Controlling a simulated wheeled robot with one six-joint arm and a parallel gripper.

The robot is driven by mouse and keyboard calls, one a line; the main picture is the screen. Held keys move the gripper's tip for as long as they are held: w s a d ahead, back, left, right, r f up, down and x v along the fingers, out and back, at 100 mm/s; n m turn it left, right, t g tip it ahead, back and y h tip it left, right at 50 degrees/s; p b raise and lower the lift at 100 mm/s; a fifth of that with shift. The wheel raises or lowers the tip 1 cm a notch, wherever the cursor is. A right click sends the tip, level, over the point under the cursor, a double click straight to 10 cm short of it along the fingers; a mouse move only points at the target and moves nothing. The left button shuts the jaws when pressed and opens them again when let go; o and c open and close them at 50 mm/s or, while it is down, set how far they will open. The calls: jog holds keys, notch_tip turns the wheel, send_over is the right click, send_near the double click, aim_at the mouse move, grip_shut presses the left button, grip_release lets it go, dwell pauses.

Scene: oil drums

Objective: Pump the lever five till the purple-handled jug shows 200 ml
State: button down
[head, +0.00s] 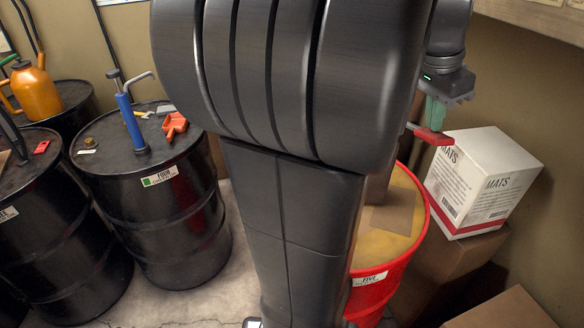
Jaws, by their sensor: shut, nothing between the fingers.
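The red drum labelled FIVE (381,287) stands right of centre with a dull yellow top, partly hidden behind my arm. A brown flat piece (394,218) shows on its top. My gripper (434,118) is above the drum's right side, pointing down, shut with nothing held. A red bar (433,136) shows just below it with a short grey rod end to its left. I cannot tell whether they touch the gripper. The rest of the pump and lever five is hidden or unclear. The purple-handled jug is not visible.
A white MATS box (482,182) stands on brown cartons close right of drum five. Black drum FOUR (150,200) carries a blue pump (131,122) and an orange-red scoop-like item (174,125). Further left are more black drums and an orange can (36,92). Bare floor shows between.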

jog(key=shift+s+a+f+b+x, duration=0.5)
jog(key=shift+a+b+x, duration=1.05)
jog(key=shift+b+x, duration=4.2)
jog(key=r+p, duration=0.4)
jog(key=p, duration=0.1)
jog(key=r+p, duration=1)
jog(key=p, duration=0.1)
jog(key=shift+d, duration=0.3)
jog(key=shift+a+b+x, duration=0.2)
jog(key=shift+b+x, duration=0.6)
jog(key=shift+x, duration=0.2)
jog(key=shift+s, duration=0.15)
jog(key=shift+d+p+v, duration=0.25)
jog(key=shift+p+v, duration=0.75)
jog(key=shift+a, duration=0.1)
jog(key=shift+w+d+v, duration=0.1)
jog(key=shift+d+v, duration=0.1)
jog(key=shift+v, duration=0.6)
jog(key=shift+w+d+v, duration=0.1)
jog(key=shift+d+v, duration=0.05)
jog(key=shift+v, duration=0.65)
jog(key=shift+d+v, duration=0.2)
jog(key=shift+v, duration=0.6)
